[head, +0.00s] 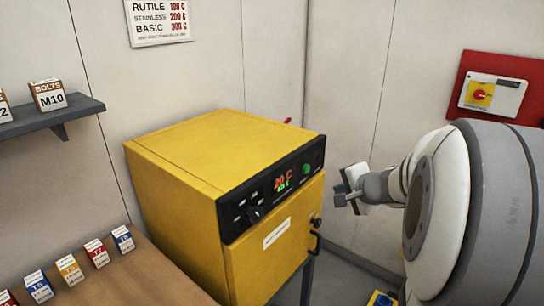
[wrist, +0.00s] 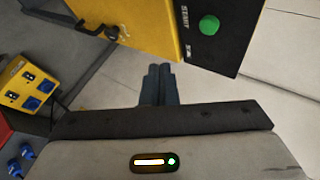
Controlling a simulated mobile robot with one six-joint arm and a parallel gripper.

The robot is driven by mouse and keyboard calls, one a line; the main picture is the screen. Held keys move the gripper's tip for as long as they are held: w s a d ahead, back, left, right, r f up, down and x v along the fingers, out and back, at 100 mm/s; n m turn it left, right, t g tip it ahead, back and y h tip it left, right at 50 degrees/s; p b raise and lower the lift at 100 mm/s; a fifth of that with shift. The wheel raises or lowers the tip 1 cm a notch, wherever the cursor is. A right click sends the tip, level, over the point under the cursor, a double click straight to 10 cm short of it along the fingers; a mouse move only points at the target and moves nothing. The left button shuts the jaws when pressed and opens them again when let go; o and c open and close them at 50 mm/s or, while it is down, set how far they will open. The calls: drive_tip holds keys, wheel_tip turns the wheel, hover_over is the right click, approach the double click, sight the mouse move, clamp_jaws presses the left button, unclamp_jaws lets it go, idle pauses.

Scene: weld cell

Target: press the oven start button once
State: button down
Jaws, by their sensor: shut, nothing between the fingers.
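The yellow oven (head: 190,190) stands against the wall, with a black control panel (head: 240,203) along the top of its front. The green start button (head: 306,168) is at the panel's right end. It also shows in the wrist view (wrist: 209,25), beside the word START. My gripper (head: 342,193) is to the right of the oven front, apart from the panel. In the wrist view its dark fingers (wrist: 160,71) are together and empty, below and left of the button in the picture. No contact with the button shows.
The oven door has a handle (head: 315,236) on its right side. A red wall plate with a rotary switch (head: 480,95) is at the right. A bench with several small boxes (head: 69,269) is at lower left. A yellow socket box (wrist: 25,85) shows at the wrist view's left.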

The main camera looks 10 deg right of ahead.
sight(306, 169)
drive_tip(key=d, duration=0.1)
drive_tip(key=d+m, duration=0.1)
drive_tip(key=shift+w+d+r+t+h, duration=0.2)
drive_tip(key=shift+d+r+t+h, duration=0.1)
drive_tip(key=shift+h, duration=0.1)
drive_tip(key=w+a, duration=0.5)
drive_tip(key=w, duration=0.2)
drive_tip(key=shift+a, duration=0.3)
idle(1.9)
drive_tip(key=shift+w+a, duration=0.25)
drive_tip(key=shift+w, duration=0.1)
